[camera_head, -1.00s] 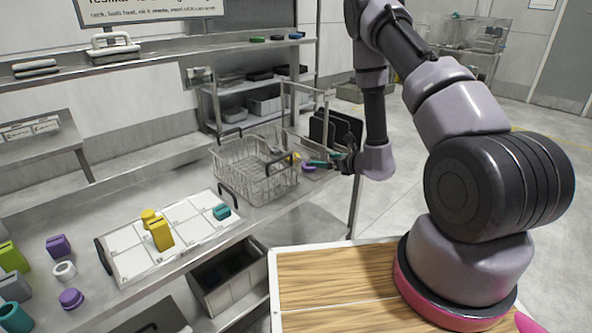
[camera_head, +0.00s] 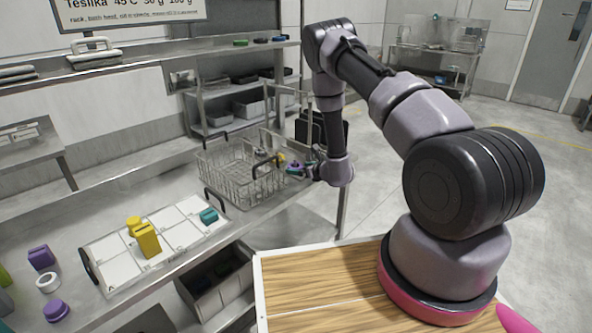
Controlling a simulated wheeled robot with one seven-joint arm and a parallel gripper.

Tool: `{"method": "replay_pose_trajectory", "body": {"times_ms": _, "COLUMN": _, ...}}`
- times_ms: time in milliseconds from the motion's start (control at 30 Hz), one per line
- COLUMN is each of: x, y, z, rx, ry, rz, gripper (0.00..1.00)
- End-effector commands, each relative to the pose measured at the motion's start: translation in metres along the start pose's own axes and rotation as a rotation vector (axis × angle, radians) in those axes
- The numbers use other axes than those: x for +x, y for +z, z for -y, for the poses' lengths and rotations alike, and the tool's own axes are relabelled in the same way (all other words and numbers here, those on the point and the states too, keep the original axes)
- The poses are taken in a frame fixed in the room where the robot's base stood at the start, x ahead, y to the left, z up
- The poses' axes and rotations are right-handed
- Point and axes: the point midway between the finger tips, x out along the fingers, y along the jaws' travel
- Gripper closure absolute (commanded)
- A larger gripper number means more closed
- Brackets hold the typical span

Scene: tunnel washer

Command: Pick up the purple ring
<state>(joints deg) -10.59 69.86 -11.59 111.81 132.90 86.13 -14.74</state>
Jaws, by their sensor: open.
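A small purple piece (camera_head: 296,165), which looks like the purple ring, lies on the steel counter just right of the wire basket, with yellow and teal pieces close by. It is small and partly crowded, so its shape is hard to make out. My gripper (camera_head: 303,170) is open, low over the counter right beside these pieces. I cannot tell whether it touches the purple one. A round purple piece (camera_head: 57,311) and a purple block (camera_head: 40,257) stand at the counter's left end, far from my gripper.
The wire basket (camera_head: 238,190) with dark handles stands left of my gripper. A white sectioned tray (camera_head: 180,232) holds yellow and teal pieces. A white ring (camera_head: 48,282) lies at left. Dark upright plates stand behind my gripper. A grey bin (camera_head: 217,290) sits below the counter.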

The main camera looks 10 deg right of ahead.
Motion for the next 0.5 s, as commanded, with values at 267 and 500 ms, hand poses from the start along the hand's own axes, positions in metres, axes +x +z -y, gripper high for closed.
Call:
{"method": "replay_pose_trajectory", "body": {"times_ms": 267, "x": 0.0057, "y": 0.0000, "z": -0.0004, "rx": 0.002, "ry": 0.000, "rz": 0.000, "gripper": 0.00}}
{"method": "replay_pose_trajectory", "body": {"times_ms": 500, "x": 0.0055, "y": 0.0001, "z": -0.0004, "rx": 0.001, "ry": 0.000, "rz": 0.000, "gripper": 0.79}}
